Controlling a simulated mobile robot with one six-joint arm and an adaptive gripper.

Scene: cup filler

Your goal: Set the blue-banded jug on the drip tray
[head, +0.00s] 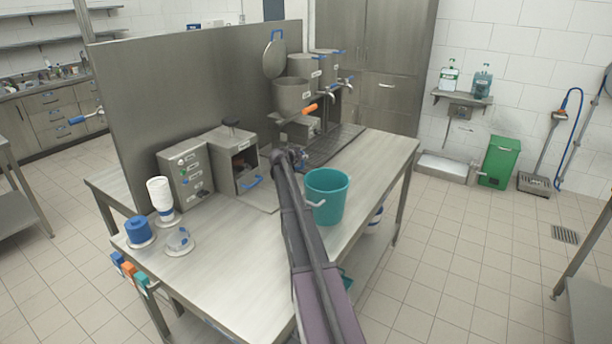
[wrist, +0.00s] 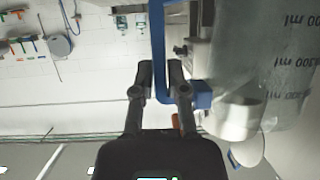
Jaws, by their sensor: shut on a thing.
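In the wrist view, which is upside down, my gripper (wrist: 160,78) has its two fingers closed around the blue handle (wrist: 158,30) of a large clear jug. The jug (wrist: 285,60) fills the right side of that view and bears dark ml marks; its band cannot be made out. In the head view my gripper (head: 292,156) is over the steel bench, close to the near end of the dark drip tray (head: 345,142). The jug is hard to make out there, and my arm covers part of the bench. Whether its base touches anything cannot be told.
A teal bucket (head: 327,195) stands just right of my arm. A steel box with an open front (head: 235,160) is to the left. The dispenser (head: 292,95), with an orange tap handle (head: 310,109), stands behind.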

